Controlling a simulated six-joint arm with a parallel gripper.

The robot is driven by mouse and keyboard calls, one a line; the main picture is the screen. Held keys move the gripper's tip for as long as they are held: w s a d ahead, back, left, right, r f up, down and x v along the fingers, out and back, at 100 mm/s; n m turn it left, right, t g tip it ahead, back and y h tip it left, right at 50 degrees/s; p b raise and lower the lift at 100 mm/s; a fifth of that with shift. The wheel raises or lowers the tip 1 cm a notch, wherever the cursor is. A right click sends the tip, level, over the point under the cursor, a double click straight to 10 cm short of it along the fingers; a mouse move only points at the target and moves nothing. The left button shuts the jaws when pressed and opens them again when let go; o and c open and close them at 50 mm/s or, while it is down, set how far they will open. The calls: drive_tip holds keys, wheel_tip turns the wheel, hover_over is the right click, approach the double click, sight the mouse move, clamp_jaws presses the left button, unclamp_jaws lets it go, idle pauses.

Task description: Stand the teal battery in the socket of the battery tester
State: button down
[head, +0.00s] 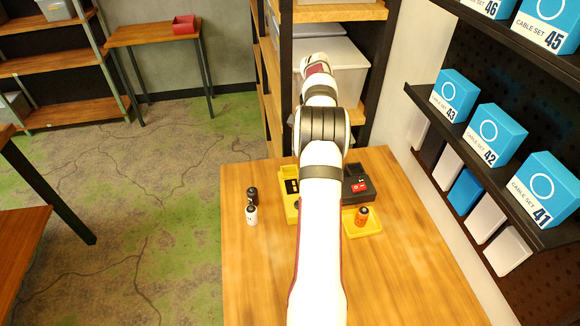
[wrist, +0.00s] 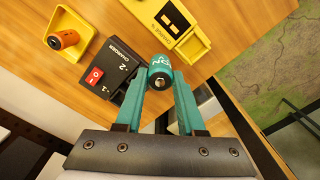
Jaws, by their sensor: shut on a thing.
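In the wrist view my gripper (wrist: 160,80) is shut on the teal battery (wrist: 160,67), with one finger on each side. The battery's metal terminal end faces the camera; its far end is hidden. A yellow unit with a dark label and an open compartment, seemingly the battery tester (wrist: 192,46), lies beyond the battery. It also shows in the head view (head: 289,206), partly covered by my arm. The battery appears apart from the yellow unit, beside the charger. In the head view my gripper and the teal battery are hidden.
A dark charger (wrist: 110,67) with a red switch is close left of the battery in the wrist view. A yellow tray (head: 376,229) holds an orange battery (head: 361,217). A black battery (head: 252,195) and a white battery (head: 251,215) stand left on the table (head: 250,285).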

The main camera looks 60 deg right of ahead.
drive_tip(key=w+f, duration=0.4)
drive_tip(key=f, duration=0.1)
drive_tip(key=w+f, duration=0.2)
drive_tip(key=shift+w+a+f, duration=0.15)
drive_tip(key=shift+a+f, duration=0.2)
drive_tip(key=shift+f, duration=0.05)
drive_tip(key=shift+f, duration=0.1)
drive_tip(key=c, duration=0.5)
unclamp_jaws()
